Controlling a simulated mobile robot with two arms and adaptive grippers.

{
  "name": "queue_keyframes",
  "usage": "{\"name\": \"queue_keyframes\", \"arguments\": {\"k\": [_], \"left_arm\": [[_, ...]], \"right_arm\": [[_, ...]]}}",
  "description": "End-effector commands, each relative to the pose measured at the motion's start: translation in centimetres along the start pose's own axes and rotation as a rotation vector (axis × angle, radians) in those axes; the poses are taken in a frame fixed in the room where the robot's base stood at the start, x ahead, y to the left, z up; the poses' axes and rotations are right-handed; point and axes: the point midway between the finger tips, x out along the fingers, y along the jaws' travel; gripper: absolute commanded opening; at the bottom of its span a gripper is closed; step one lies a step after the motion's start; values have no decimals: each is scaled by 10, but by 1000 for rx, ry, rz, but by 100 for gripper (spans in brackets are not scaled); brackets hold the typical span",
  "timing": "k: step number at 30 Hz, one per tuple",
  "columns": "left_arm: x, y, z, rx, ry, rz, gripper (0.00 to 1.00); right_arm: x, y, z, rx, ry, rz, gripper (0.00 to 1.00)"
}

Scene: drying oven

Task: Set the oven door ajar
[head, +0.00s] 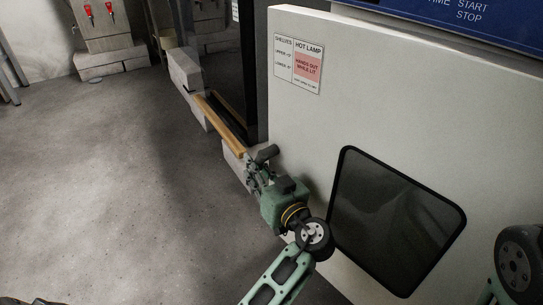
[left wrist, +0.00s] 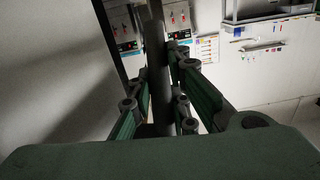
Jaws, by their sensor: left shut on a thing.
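The oven door (head: 300,130) is a pale panel with a dark rounded window (head: 395,220), filling the right of the head view. My left gripper (head: 258,162) is at the door's left edge, low beside the panel. In the left wrist view its fingers (left wrist: 158,108) are shut on a dark upright bar, the door handle (left wrist: 157,60). In the head view the gripper and wrist hide most of the handle. My right gripper is out of view; only part of my right arm shows at the right edge.
A label sheet (head: 299,63) is on the panel, and a blue control strip (head: 450,20) is above it. A wooden bar (head: 219,122) and pale blocks (head: 187,75) lie left of the oven. The grey floor (head: 110,190) at left is clear.

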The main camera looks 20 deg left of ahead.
Motion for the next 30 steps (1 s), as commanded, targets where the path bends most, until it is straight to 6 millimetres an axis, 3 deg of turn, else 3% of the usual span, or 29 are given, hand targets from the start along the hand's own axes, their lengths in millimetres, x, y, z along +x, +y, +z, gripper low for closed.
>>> {"name": "queue_keyframes", "arguments": {"k": [10,11,17,30], "left_arm": [[-1,-4,0,-7,-2,-5,0],[-1,-4,0,-7,-2,-5,18],[-1,-4,0,-5,-2,-5,35],[-1,-3,0,-2,-1,-5,36]], "right_arm": [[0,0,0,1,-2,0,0],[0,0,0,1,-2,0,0],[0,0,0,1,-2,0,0],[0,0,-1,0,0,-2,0]]}}
